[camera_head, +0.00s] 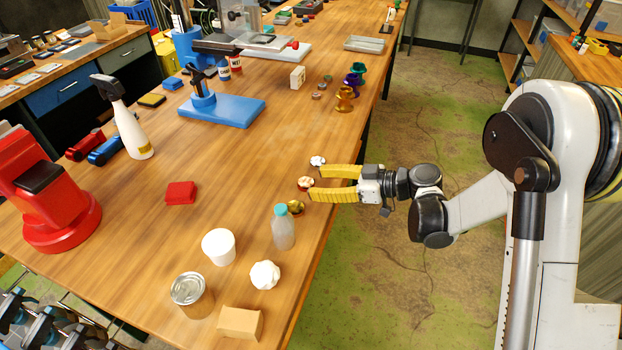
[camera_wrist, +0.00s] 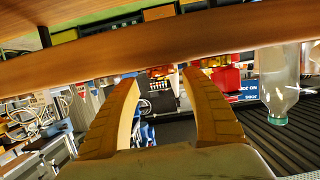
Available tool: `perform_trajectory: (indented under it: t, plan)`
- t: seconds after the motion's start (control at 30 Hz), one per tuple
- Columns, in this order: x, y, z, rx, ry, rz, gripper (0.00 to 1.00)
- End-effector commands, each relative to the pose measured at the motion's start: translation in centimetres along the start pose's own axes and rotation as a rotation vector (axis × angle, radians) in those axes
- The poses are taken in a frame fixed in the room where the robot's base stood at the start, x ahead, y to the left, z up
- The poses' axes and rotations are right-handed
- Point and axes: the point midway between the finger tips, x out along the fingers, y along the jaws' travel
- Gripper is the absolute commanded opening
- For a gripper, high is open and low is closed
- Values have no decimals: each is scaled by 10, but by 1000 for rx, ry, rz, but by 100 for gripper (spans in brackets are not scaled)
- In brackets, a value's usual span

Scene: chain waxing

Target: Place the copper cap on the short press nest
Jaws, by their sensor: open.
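My gripper (camera_head: 313,180) is open and empty, its two yellow fingers pointing left at the table's right edge. A small reddish, copper-looking piece (camera_head: 305,183), likely the copper cap, is just beyond and between the fingertips; whether they touch it I cannot tell. A silvery piece (camera_head: 317,161) is near the far fingertip, and a gold piece (camera_head: 296,207) near the other. In the wrist view the fingers (camera_wrist: 160,82) are spread with no cap seen between them. A press with a blue base (camera_head: 235,108) stands farther up the table. I cannot make out which part is the short nest.
A clear bottle with a teal cap (camera_head: 283,230) stands close to the fingers. A white cup (camera_head: 219,247), a tin (camera_head: 190,292), a white faceted lump (camera_head: 265,275) and a cardboard box (camera_head: 240,323) are nearer. Colored flared pieces (camera_head: 345,99) line the right edge. The middle is fairly clear.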

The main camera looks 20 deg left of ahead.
Motion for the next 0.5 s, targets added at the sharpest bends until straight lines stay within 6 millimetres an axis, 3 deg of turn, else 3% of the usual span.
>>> perform_trajectory:
  t: [0.03,0.23,0.5]
  plan:
    - [-14,5,-6,2,0,4,55]
    - [-56,8,-5,1,0,4,55]
    - [-81,7,-4,-1,0,0,55]
